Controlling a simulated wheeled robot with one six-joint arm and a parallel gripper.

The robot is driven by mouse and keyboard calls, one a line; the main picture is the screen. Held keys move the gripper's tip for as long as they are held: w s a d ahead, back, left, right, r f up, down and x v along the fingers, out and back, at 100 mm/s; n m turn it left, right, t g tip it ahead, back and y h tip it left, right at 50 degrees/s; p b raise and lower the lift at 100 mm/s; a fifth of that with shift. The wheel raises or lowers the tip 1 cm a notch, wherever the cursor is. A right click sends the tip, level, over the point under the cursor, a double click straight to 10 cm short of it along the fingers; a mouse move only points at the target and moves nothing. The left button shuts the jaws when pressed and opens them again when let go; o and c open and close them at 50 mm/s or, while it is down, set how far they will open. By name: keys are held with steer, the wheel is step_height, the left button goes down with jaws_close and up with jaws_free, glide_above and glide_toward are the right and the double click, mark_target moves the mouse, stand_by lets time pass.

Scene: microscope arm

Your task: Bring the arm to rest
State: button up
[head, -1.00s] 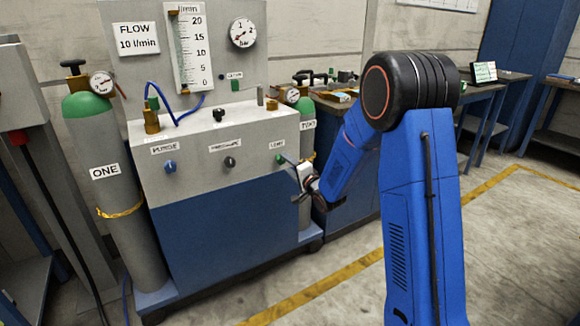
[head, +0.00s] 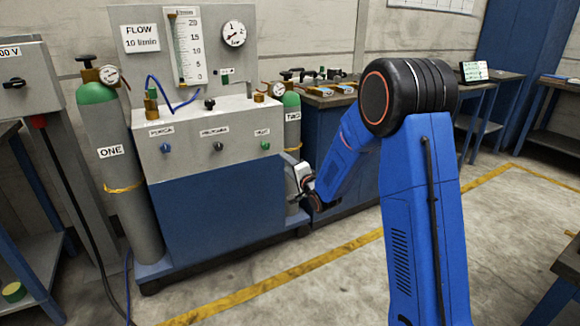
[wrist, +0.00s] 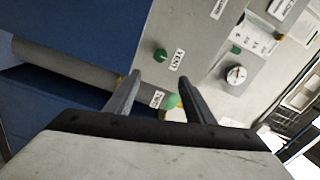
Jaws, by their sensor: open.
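My gripper (head: 288,172) is at the end of my blue arm, in front of the right edge of the gas panel stand (head: 218,205). In the wrist view my gripper (wrist: 158,95) has its two fingers apart, with nothing held between them. Beyond the fingers, the wrist view shows the panel's green knob (wrist: 160,55), the label of the second cylinder and a green cylinder top (wrist: 171,101). The gripper looks apart from the panel, though the exact distance is hard to tell.
Gas cylinder ONE (head: 118,180) stands left of the panel, and cylinder TWO (head: 291,125) stands at its right side. A workbench (head: 335,100) with small items is behind my arm. A grey switch box (head: 25,75) is at the left. The floor (head: 345,300) in front is clear.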

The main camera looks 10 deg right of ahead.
steer(key=shift+s, duration=0.1)
steer(key=shift+s+d, duration=0.1)
steer(key=s+d+r+n+g+h, duration=0.2)
steer(key=s+d+r, duration=0.1)
steer(key=s, duration=0.4)
steer(key=s+d+r+n+g+h, duration=0.1)
steer(key=s+d+r+g, duration=0.15)
steer(key=s, duration=0.45)
steer(key=s+d+r+n+g+h, duration=0.1)
steer(key=s+d+r+n+h, duration=0.15)
steer(key=s, duration=0.45)
steer(key=s+d+f+n+g, duration=0.1)
steer(key=s+n+g, duration=0.2)
steer(key=s, duration=1.5)
steer(key=s+d+f+n+g, duration=0.1)
steer(key=s+d+n+g, duration=0.1)
steer(key=s, duration=1.6)
steer(key=shift+s+f+n+g, duration=0.35)
steer(key=shift+n+g, duration=0.2)
steer(key=shift+g, duration=0.4)
